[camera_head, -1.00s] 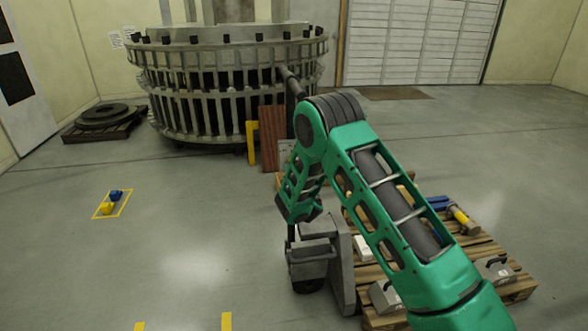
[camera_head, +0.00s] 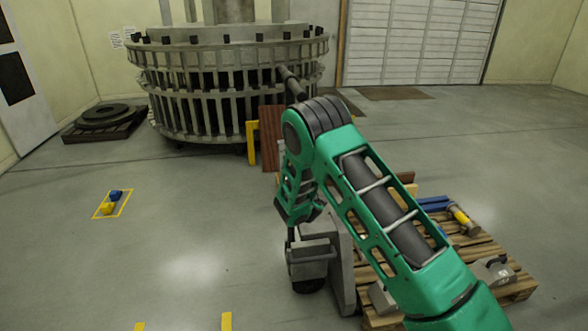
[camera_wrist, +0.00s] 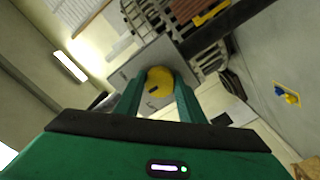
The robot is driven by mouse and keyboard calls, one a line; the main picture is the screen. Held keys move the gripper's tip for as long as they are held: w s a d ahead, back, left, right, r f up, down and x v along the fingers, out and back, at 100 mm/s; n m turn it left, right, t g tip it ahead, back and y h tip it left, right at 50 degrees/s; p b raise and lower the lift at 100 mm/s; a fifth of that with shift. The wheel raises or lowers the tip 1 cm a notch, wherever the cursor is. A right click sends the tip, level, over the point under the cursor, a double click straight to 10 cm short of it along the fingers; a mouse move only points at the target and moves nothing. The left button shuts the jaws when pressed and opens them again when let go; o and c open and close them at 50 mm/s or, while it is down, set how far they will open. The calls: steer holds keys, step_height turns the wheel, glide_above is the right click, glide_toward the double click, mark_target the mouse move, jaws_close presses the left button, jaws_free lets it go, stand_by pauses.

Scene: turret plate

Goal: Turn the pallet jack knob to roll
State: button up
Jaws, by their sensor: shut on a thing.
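The knob (camera_wrist: 159,80) is yellow and round with a dark slot or mark on its face, and shows in the wrist view. My gripper (camera_wrist: 160,88) is shut on it, with one green finger on each side. The knob sits in front of a grey plate (camera_wrist: 128,66). In the head view the pallet jack (camera_head: 312,258) is a grey body with a dark wheel below, partly behind my green arm. The knob and my gripper's fingers are hidden in the head view.
A wooden pallet (camera_head: 470,262) with grey weights and a yellow-banded tool stands right of the jack. A large round slatted turret (camera_head: 230,85) fills the back. Yellow and blue items (camera_head: 110,203) lie in a floor marking at left.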

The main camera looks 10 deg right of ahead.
steer(key=shift+s+f, duration=0.1)
steer(key=shift+f, duration=0.05)
steer(key=o, duration=1)
steer(key=shift+o, duration=0.2)
steer(key=s, duration=1)
steer(key=shift+s, duration=0.25)
